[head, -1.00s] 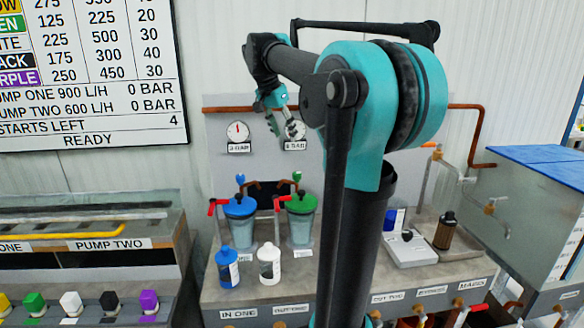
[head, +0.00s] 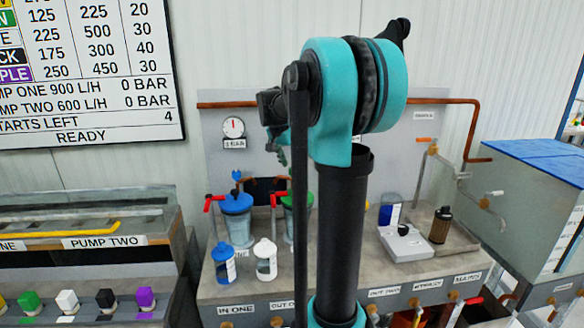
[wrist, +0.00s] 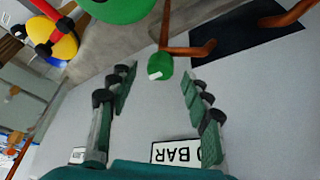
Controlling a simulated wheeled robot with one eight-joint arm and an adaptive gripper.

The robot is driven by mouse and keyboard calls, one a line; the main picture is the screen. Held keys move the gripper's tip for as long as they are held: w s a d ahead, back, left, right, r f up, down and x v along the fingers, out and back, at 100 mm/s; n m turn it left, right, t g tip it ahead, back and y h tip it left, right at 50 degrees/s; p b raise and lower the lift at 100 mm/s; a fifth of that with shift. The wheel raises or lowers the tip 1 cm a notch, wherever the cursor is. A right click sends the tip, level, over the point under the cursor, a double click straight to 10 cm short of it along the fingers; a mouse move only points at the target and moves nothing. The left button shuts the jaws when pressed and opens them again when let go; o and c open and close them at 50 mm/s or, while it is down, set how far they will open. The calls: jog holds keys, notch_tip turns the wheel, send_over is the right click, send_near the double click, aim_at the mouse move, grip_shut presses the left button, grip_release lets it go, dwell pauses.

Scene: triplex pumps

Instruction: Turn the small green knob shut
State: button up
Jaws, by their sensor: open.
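The small green knob (wrist: 160,66) shows in the wrist view, upper centre, with a white mark on it and a copper-brown pipe beside it. My gripper (wrist: 158,76) is open, with one finger on each side of the knob in the picture. I see no contact, and the depth between them is hard to judge. In the head view my gripper (head: 279,149) is mostly hidden behind my arm. There the small green knob is hidden too, and only part of the green-lidded vessel (head: 288,205) shows.
A larger green round part (wrist: 112,8) sits close at the wrist view's top. The blue-lidded vessel (head: 238,204) has a red handle (head: 213,202). A blue bottle (head: 224,263) and a white bottle (head: 265,260) stand in front. A gauge (head: 233,127) is on the panel behind.

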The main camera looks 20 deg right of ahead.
jog(key=shift+x, duration=0.85)
grip_shut()
